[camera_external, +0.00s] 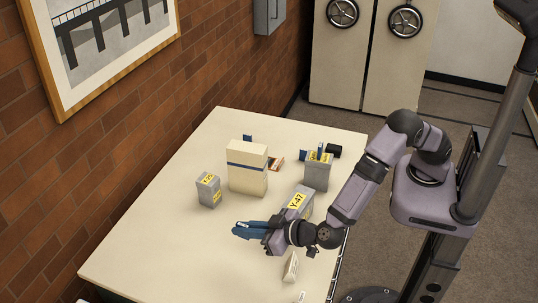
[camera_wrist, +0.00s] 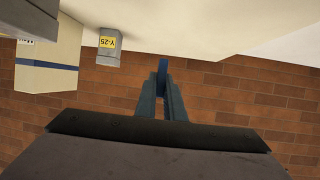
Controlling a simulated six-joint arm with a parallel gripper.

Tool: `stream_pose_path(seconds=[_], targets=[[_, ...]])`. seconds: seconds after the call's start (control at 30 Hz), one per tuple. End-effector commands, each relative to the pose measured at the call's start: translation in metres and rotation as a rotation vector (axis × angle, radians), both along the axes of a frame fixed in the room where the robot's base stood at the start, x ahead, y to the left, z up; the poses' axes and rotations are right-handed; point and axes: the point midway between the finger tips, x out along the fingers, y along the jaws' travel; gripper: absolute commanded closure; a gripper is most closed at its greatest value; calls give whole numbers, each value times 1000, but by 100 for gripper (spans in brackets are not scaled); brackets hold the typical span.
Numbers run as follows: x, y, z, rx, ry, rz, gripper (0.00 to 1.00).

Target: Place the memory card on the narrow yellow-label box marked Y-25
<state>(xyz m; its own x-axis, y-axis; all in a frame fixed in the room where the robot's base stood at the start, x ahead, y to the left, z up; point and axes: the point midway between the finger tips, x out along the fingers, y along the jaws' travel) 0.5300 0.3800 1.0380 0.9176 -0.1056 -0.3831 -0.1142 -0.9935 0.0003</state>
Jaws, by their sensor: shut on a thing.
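My gripper (camera_external: 240,229) is shut above the near part of the table, its blue fingers pointing left. In the wrist view, a small blue piece, apparently the memory card (camera_wrist: 163,66), sticks out between the fingertips (camera_wrist: 162,85). The card cannot be told from the fingers in the external view. The narrow grey box Y-25 (camera_external: 208,194) stands upright with yellow labels, left of and beyond my gripper. It also shows in the wrist view (camera_wrist: 109,50), upside down and left of the fingers. My gripper is apart from it.
A tall cream box with a blue band (camera_external: 248,175) stands beside Y-25. Grey box Y-47 (camera_external: 305,208) is near my wrist. Another grey box (camera_external: 317,178) stands behind it, with small blue things around its top. The table's left front (camera_external: 150,250) is clear. A brick wall is at left.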

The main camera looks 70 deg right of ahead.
Motion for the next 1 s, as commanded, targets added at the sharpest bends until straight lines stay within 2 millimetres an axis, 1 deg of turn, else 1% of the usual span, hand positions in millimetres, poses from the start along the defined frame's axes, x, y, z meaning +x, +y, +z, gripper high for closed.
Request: stream_pose_path(seconds=[0.17,0.27,0.37,0.4,0.47,0.5,0.57,0.6,0.67,0.7,0.77,0.83,0.9,1.0], targets=[[11,-14,-1,0,0,-30,100],[25,-34,-2,0,-1,-70,100],[45,-63,-5,0,-1,-128,100],[53,-78,-6,0,-1,-156,100],[68,-100,-5,1,-1,-202,100],[80,-114,-1,3,-2,-235,100],[99,-137,6,5,-5,-289,100],[110,-151,12,5,-5,-325,100],[128,-172,21,7,-5,-379,100],[139,-185,29,7,-5,-415,100],[153,-199,40,6,-5,-451,100],[166,-209,53,7,-4,-476,100],[175,-213,64,6,-4,-483,100],[184,-207,80,5,-3,-470,100]])
